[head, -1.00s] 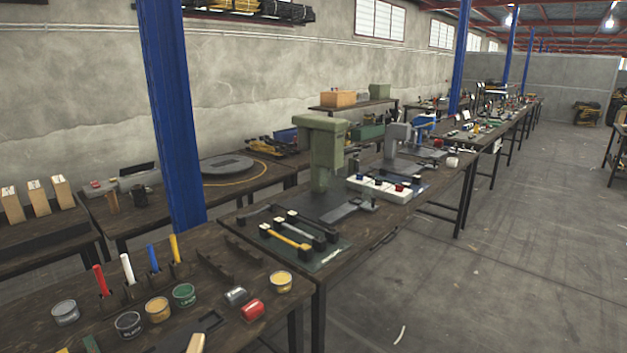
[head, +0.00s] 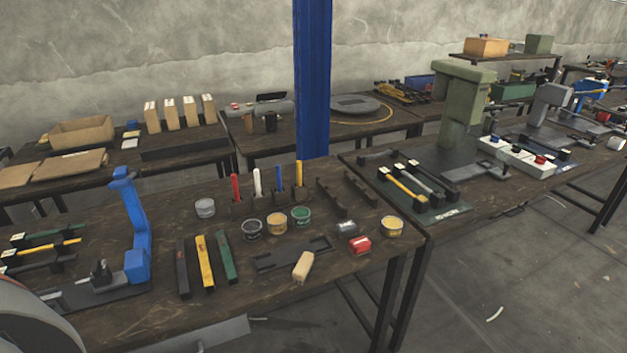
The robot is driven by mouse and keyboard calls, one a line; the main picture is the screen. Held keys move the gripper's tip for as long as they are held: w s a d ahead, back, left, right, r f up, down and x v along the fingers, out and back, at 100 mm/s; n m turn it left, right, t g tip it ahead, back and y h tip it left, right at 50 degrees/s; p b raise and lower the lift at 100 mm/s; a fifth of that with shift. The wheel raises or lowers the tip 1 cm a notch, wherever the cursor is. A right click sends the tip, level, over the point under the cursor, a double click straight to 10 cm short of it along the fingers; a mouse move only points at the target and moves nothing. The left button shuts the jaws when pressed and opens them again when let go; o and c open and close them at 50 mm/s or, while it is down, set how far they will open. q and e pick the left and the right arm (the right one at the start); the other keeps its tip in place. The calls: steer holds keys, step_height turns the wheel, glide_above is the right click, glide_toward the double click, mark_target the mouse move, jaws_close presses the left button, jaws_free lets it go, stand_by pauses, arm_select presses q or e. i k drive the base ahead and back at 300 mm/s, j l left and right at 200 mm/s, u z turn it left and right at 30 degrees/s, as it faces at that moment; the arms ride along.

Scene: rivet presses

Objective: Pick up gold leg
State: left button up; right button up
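Several gold bars could be the gold leg, and I cannot tell which is meant. One gold bar (head: 402,189) lies on black holders on a dark green mat (head: 437,213) near the green press, beside grey and black bars. Another yellow-gold bar (head: 205,263) lies flat on the front bench between a black bar (head: 182,268) and a green bar (head: 227,257). A third yellow bar (head: 52,247) rests on black holders at the left, by the blue press (head: 133,225). Neither gripper is in view.
Open floor (head: 520,270) lies at the right.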

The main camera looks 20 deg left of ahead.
mark_target(421, 202)
steer(key=l+u, duration=0.1)
steer(key=u, duration=0.25)
steer(key=i+l+u, duration=0.15)
steer(key=u, duration=0.2)
steer(key=l+u, duration=0.15)
steer(key=u, duration=0.2)
steer(key=l+u, duration=0.4)
steer(key=l, duration=0.55)
steer(key=i, duration=0.05)
